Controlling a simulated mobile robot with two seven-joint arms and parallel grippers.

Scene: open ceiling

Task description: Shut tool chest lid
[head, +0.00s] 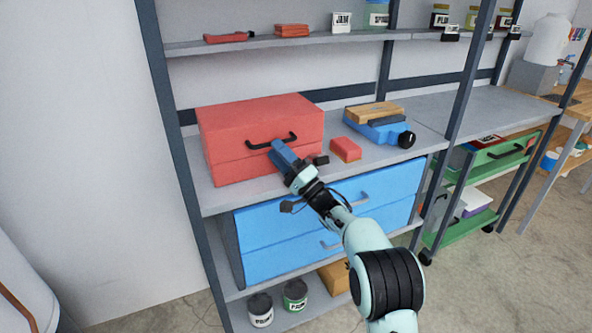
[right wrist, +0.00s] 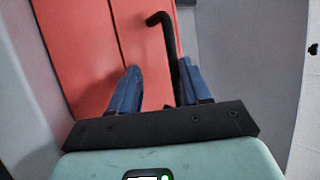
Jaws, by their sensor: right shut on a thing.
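The red tool chest (head: 260,125) sits on the middle shelf. Its lid (head: 255,110) looks down on the body, with a thin dark seam across the front. A black bar handle (head: 272,142) is on the front. My right gripper (head: 279,150) is at the handle, its blue fingers shut on it. In the right wrist view the black handle (right wrist: 168,50) runs down between the fingers of the right gripper (right wrist: 158,88), beside the red chest front (right wrist: 85,50). The fingers partly hide the handle and chest front. My left gripper is not in view.
A blue drawer unit (head: 290,240) is below. Shelf posts (head: 172,140) rise at the left. The upper shelf (head: 260,44) holds jars and small red items.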

